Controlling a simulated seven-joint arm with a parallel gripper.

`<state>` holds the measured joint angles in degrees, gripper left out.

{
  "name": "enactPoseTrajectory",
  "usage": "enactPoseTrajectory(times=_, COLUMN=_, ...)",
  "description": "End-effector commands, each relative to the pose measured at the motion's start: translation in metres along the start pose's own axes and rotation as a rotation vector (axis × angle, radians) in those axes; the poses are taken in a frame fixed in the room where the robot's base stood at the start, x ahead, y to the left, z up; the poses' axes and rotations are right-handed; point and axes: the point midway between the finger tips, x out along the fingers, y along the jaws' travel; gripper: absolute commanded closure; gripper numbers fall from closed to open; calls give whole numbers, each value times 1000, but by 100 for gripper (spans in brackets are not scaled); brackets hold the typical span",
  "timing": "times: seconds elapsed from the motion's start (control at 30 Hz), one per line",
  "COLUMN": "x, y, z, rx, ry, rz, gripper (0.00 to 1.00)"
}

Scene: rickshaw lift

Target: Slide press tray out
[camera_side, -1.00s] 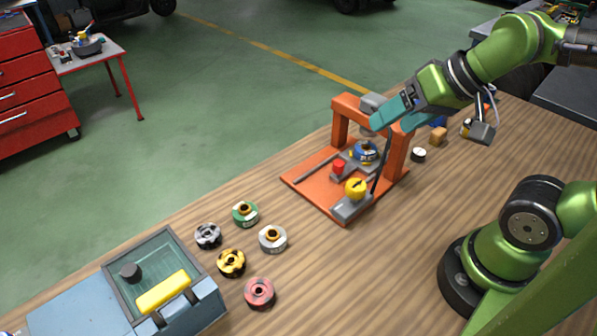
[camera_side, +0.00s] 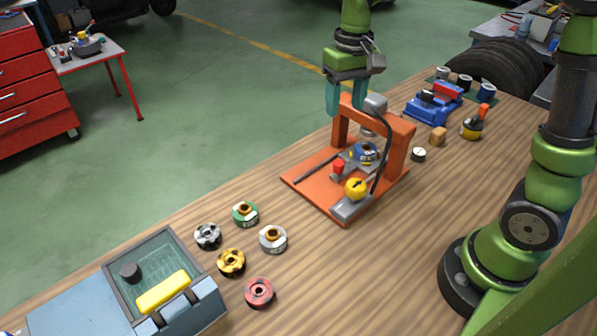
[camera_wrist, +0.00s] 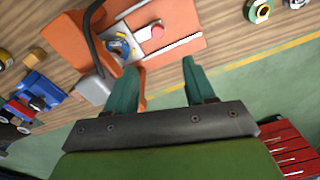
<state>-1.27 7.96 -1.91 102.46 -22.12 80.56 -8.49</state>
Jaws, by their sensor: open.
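The orange press (camera_side: 392,125) stands on the wooden table, with its base plate and rails reaching out to the lower left. The grey press tray (camera_side: 352,163) sits on the rails partly under the arch. It carries a blue and yellow round part (camera_side: 366,152), and a red knob (camera_side: 338,167) is at its front. In the wrist view the red knob (camera_wrist: 157,32) is at the top, beyond my fingertips. My gripper (camera_side: 345,108) is open and empty, pointing down at the left post of the press. It also shows in the wrist view (camera_wrist: 160,72).
A yellow knob (camera_side: 356,187) on a grey block stands at the base's front right corner, with a black cable rising beside it. Several ring parts (camera_side: 245,212) lie lower left near a grey bin (camera_side: 215,300). A blue vehicle model (camera_side: 432,103) stands behind right.

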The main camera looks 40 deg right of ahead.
Motion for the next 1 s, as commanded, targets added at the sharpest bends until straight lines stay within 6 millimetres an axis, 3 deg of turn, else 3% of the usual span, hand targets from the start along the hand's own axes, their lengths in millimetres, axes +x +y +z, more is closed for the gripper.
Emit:
enactPoseTrajectory(times=0.1, x=-11, y=2, z=-4, rx=-4, ry=-10, rz=16, gripper=46)
enactPoseTrajectory(times=0.27, x=2, y=2, z=0, rx=-8, ry=-28, rz=18, gripper=46)
enactPoseTrajectory(times=0.8, x=115, y=4, z=3, rx=-6, ry=-28, rz=17, gripper=46)
enactPoseTrajectory(times=1.0, x=145, y=5, z=4, rx=-6, ry=-25, rz=17, gripper=46)
